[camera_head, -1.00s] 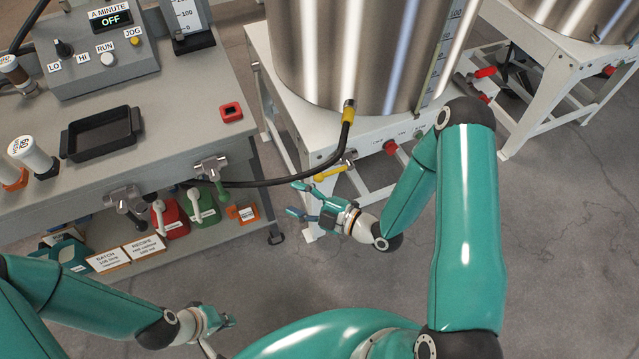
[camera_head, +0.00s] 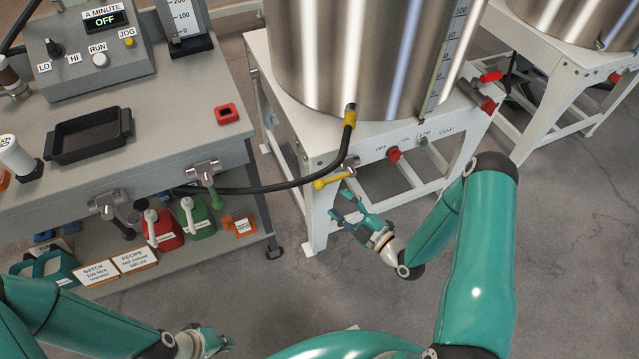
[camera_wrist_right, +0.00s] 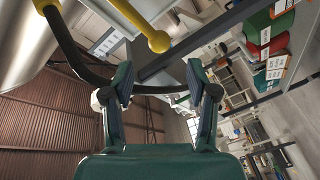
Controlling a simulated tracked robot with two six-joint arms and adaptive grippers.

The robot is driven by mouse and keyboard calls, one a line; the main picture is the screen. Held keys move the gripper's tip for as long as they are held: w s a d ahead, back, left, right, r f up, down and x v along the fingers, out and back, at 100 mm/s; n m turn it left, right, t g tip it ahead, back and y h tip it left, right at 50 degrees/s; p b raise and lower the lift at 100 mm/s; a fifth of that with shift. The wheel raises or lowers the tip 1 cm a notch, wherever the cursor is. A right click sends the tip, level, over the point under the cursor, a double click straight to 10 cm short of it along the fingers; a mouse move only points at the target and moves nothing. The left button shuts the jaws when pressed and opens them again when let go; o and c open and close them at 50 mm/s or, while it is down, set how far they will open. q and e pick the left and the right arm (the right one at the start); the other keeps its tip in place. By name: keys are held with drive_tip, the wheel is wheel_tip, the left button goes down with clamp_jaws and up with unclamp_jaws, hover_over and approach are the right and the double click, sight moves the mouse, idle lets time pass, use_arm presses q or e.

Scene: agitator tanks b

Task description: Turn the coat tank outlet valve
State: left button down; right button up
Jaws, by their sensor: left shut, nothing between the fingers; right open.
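The steel tank (camera_head: 350,60) stands on a white frame whose front panel carries a small label that seems to read COAT. A valve with a yellow lever handle (camera_head: 330,182) sits at the frame's front left corner, by the black hose. The yellow handle with its round knob (camera_wrist_right: 157,40) shows at the top of the right wrist view, beyond the fingers. My right gripper (camera_head: 341,205) is open and empty, just below and right of the handle, apart from it. My left gripper (camera_head: 222,342) is shut and empty at the bottom, far from the valve.
A black hose (camera_head: 270,190) runs from the tank's yellow fitting (camera_head: 350,116) toward the bench. A red knob (camera_head: 394,154) and a red lever (camera_head: 490,77) are on the tank frame. The grey bench (camera_head: 150,140) stands left, with valves on its front. Open floor lies in front.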

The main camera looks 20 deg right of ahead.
sight(319, 185)
drive_tip(key=x, duration=0.9)
drive_tip(key=shift+a, duration=0.1)
clamp_jaws()
